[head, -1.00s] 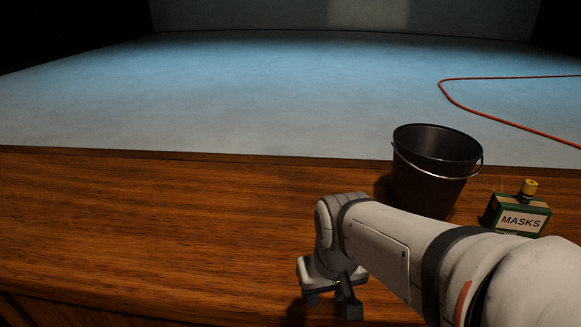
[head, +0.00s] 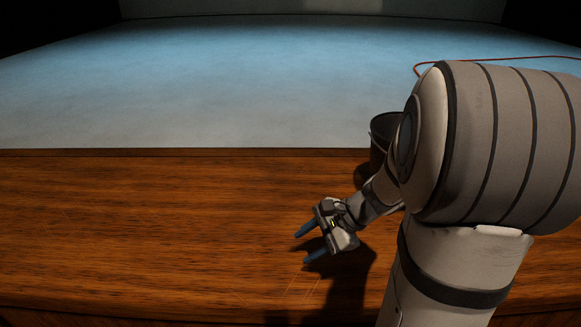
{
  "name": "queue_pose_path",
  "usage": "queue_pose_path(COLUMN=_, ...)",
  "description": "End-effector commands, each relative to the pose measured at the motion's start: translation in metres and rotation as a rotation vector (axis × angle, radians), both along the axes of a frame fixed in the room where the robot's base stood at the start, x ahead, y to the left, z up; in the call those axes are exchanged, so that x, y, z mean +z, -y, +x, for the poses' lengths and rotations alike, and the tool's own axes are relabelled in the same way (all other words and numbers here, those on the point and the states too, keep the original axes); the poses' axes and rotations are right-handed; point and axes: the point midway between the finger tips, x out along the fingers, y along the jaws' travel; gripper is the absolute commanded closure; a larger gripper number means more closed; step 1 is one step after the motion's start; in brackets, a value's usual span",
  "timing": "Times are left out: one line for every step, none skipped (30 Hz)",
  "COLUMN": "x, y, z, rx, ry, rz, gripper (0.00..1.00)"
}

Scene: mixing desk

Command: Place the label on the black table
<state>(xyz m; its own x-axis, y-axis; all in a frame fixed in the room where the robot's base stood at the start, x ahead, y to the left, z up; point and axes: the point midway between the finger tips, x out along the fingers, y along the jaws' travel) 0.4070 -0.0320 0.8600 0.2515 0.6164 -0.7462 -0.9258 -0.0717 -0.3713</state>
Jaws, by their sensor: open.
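My gripper (head: 308,246) is over the brown wooden surface in the head view, near the middle of the picture. Its two blue-tipped fingers are apart and point to the left, with nothing between them. I see no label and no black table in the current view. Much of the right side is hidden behind my arm.
A dark bucket (head: 383,128) stands on the wooden surface (head: 140,225), mostly hidden behind my arm. A pale blue-grey floor (head: 220,95) lies beyond the wood, with a red cable (head: 480,57) at the far right. The wood to the left is clear.

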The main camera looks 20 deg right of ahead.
Motion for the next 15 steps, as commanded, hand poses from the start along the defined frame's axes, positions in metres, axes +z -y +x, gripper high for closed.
queue_pose_path(x=-0.001, y=0.021, z=0.016, rx=-0.156, ry=-0.033, rz=0.1, gripper=0.55)
queue_pose_path(x=-0.001, y=0.032, z=0.025, rx=-0.246, ry=-0.045, rz=0.159, gripper=0.55)
queue_pose_path(x=-0.002, y=0.049, z=0.037, rx=-0.359, ry=-0.058, rz=0.233, gripper=0.55)
queue_pose_path(x=-0.003, y=0.061, z=0.045, rx=-0.44, ry=-0.066, rz=0.287, gripper=0.55)
queue_pose_path(x=-0.004, y=0.075, z=0.051, rx=-0.516, ry=-0.073, rz=0.338, gripper=0.55)
queue_pose_path(x=-0.006, y=0.092, z=0.059, rx=-0.61, ry=-0.078, rz=0.402, gripper=0.55)
queue_pose_path(x=-0.007, y=0.105, z=0.064, rx=-0.675, ry=-0.081, rz=0.445, gripper=0.55)
queue_pose_path(x=-0.009, y=0.117, z=0.068, rx=-0.732, ry=-0.084, rz=0.485, gripper=0.55)
queue_pose_path(x=-0.011, y=0.132, z=0.072, rx=-0.801, ry=-0.084, rz=0.533, gripper=0.55)
queue_pose_path(x=-0.012, y=0.142, z=0.074, rx=-0.846, ry=-0.082, rz=0.563, gripper=0.55)
queue_pose_path(x=-0.013, y=0.151, z=0.076, rx=-0.884, ry=-0.082, rz=0.59, gripper=0.55)
queue_pose_path(x=-0.014, y=0.161, z=0.078, rx=-0.927, ry=-0.08, rz=0.619, gripper=0.55)
queue_pose_path(x=-0.016, y=0.167, z=0.079, rx=-0.951, ry=-0.08, rz=0.637, gripper=0.55)
queue_pose_path(x=-0.017, y=0.171, z=0.08, rx=-0.971, ry=-0.079, rz=0.651, gripper=0.55)
queue_pose_path(x=-0.018, y=0.175, z=0.081, rx=-0.99, ry=-0.078, rz=0.664, gripper=0.55)
